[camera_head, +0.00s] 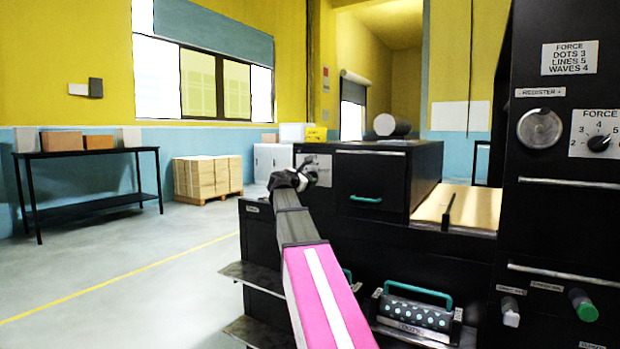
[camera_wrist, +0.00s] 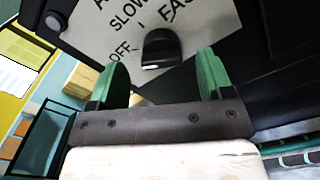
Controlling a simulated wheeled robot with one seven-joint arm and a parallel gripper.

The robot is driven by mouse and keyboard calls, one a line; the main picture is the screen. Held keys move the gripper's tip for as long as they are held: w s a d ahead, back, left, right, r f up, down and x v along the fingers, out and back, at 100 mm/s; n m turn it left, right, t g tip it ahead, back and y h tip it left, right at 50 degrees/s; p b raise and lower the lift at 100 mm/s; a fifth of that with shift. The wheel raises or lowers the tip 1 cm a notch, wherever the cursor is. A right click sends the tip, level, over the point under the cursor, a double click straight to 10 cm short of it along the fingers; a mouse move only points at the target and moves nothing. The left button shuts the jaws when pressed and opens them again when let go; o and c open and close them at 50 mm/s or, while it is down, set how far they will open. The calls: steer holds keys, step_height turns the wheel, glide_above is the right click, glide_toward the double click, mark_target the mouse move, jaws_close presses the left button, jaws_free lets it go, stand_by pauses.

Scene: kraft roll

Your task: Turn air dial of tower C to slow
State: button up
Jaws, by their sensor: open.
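The air dial (camera_wrist: 160,48) is a black knob on a white plate (camera_wrist: 112,30) marked OFF, SLOW and FAST, the last cut off by the picture edge. I cannot tell for sure which mark the knob points to. My gripper (camera_wrist: 162,66) is open, with one green finger to the left of the knob and one to the right. The knob lies between and just beyond the fingertips, and I see no contact. In the head view my gripper (camera_head: 307,176) is at the plate (camera_head: 322,163) on the black cabinet and hides the dial.
A drawer with a green handle (camera_head: 366,199) is right of the plate. Below, a dotted roller (camera_head: 416,312) with a green handle sits on a ledge. A force dial (camera_head: 599,143) and a round register knob (camera_head: 540,128) are on the tall panel at right.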

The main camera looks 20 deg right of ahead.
mark_target(311, 176)
steer(key=shift+x, duration=1.75)
steer(key=c, duration=0.9)
steer(key=m, duration=0.5)
steer(key=shift+s+d+f+m, duration=0.1)
steer(key=shift+f+m, duration=0.05)
steer(key=shift+m, duration=0.25)
steer(key=m, duration=0.5)
steer(key=shift+f+m, duration=0.2)
steer(key=shift+m, duration=0.2)
